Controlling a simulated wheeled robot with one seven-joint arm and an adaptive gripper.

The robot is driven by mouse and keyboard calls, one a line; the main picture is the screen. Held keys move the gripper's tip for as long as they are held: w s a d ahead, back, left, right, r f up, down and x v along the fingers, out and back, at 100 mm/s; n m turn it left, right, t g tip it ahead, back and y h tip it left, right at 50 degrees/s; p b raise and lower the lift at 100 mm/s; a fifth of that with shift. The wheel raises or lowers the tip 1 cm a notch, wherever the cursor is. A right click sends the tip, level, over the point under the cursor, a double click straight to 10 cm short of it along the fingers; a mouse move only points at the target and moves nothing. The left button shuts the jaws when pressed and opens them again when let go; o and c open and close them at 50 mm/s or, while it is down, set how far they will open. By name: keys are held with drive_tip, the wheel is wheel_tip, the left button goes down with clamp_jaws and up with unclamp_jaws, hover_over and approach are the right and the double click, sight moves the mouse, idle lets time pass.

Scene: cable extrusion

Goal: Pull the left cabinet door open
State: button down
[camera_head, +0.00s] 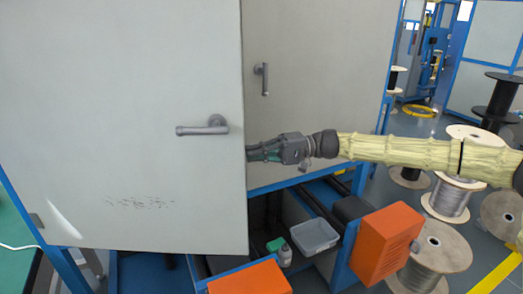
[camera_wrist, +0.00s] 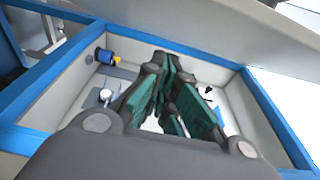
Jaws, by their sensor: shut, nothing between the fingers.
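The left cabinet door (camera_head: 115,130) is a large grey panel filling the left of the head view, standing ajar in front of the right door. Its lever handle (camera_head: 210,127) is near its right edge, and my gripper is apart from it. My gripper (camera_head: 253,155) is at the door's right edge, below handle height, fingers pointing left. Its tips appear to pass behind that edge and are hidden there. In the wrist view the green-padded fingers (camera_wrist: 170,75) are together and empty, facing the blue-framed cabinet opening (camera_wrist: 265,110).
The right door (camera_head: 315,80) with its upright handle (camera_head: 264,78) is behind my gripper. Below are orange boxes (camera_head: 383,250) and a grey bin (camera_head: 314,237). Cable spools (camera_head: 447,200) stand at right. Inside the cabinet is a blue-black object (camera_wrist: 105,57).

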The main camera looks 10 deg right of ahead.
sight(233, 164)
drive_tip(key=shift+s+a+p, duration=0.35)
drive_tip(key=shift+s+a, duration=0.4)
drive_tip(key=shift+a, duration=0.25)
drive_tip(key=shift+s+a+p, duration=0.4)
drive_tip(key=shift+s+a, duration=0.4)
drive_tip(key=shift+a, duration=0.2)
drive_tip(key=shift+s+a+p, duration=0.35)
drive_tip(key=shift+s+a, duration=0.4)
drive_tip(key=shift+a, duration=0.25)
